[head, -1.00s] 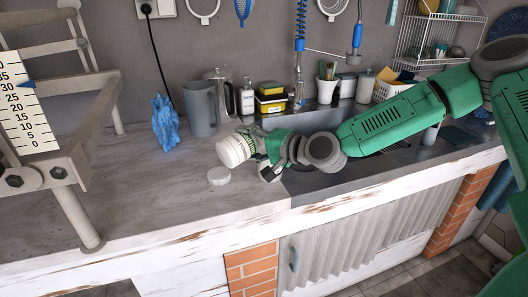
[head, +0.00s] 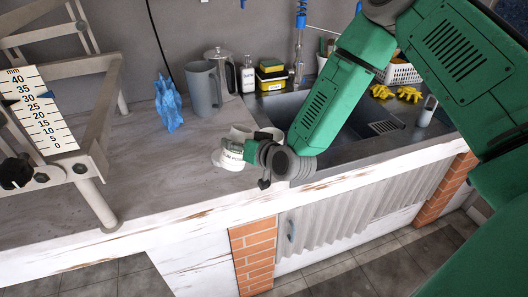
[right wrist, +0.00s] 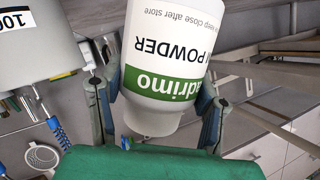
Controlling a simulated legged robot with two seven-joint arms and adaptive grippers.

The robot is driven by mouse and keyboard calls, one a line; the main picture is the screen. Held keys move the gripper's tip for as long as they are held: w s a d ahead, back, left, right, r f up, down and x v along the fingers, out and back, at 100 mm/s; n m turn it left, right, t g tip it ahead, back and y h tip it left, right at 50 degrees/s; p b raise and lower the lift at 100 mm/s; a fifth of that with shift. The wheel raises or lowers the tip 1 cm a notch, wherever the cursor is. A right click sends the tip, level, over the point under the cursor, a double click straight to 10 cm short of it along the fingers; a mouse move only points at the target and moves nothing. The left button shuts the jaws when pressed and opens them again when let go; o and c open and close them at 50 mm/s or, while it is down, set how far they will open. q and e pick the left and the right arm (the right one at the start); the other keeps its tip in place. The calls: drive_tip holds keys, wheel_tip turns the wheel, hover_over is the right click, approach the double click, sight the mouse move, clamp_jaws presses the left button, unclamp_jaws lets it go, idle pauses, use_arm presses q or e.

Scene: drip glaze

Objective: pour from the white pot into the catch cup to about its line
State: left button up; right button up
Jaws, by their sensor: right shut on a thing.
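The white pot (head: 231,158), with dark lettering and a green label band, is in my right gripper (head: 262,160) over the counter left of the sink. In the right wrist view the pot (right wrist: 165,75) fills the middle, with fingers of my right gripper (right wrist: 155,110) on both sides of it. Another white shape (head: 240,132) shows right behind the pot; I cannot tell whether it is the catch cup. A grey container (right wrist: 35,50) marked "100" is close beside the pot in the right wrist view. My left gripper is not in view.
A tilted millimetre scale (head: 40,110) on a frame stands at the left. A blue object (head: 168,103), a grey pitcher (head: 203,88) and bottles are behind the pot. The sink (head: 345,135) lies right, yellow gloves (head: 395,93) beyond. Counter between frame and pot is clear.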

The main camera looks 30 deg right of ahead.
sight(237, 131)
drive_tip(key=shift+a+f+n+h, duration=0.3)
drive_tip(key=shift+a+f+n, duration=0.05)
drive_tip(key=shift+f+n, duration=0.1)
drive_tip(key=shift+d+r+m, duration=0.15)
drive_tip(key=shift+r+m, duration=0.15)
drive_tip(key=shift+m, duration=0.05)
drive_tip(key=shift+r+p, duration=0.25)
drive_tip(key=shift+p, duration=0.05)
wheel_tip(237, 131, up, 4)
drive_tip(key=n+h+p, duration=0.1)
drive_tip(key=n+p, duration=0.1)
drive_tip(key=p, duration=0.1)
drive_tip(key=shift+f, duration=0.2)
drive_tip(key=shift+r+n+t+h+p, duration=0.3)
drive_tip(key=shift+r+n+h+p, duration=0.1)
drive_tip(key=shift+r+n+p, duration=0.25)
drive_tip(key=shift+f, duration=0.2)
